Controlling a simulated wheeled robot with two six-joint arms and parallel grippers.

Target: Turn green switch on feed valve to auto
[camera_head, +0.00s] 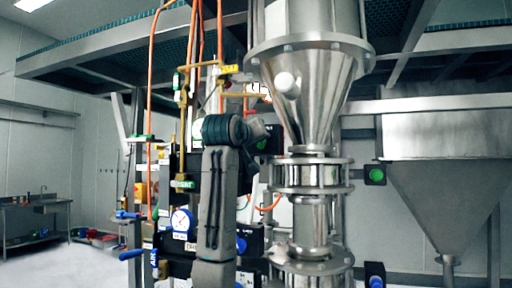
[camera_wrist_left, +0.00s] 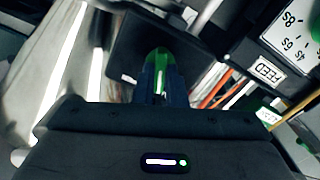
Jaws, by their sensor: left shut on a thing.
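The green switch (camera_wrist_left: 158,60) sits on a black box in the left wrist view, with a white FEED label (camera_wrist_left: 268,70) to its right. My left gripper (camera_wrist_left: 160,88) is shut on the green switch, and the fingers hide part of it. In the head view my left gripper (camera_head: 260,130) is at the middle, beside the steel hopper, and mostly hides the switch and its box. The switch setting and any auto mark cannot be read. My right gripper is not in view.
A steel cone hopper (camera_head: 305,95) stands close to the right of my left gripper. A dial gauge (camera_wrist_left: 296,28) is near the FEED label. Pipes, another gauge (camera_head: 181,220) and a blue handle (camera_head: 131,254) are at the left. A separate green button (camera_head: 376,175) is at the right.

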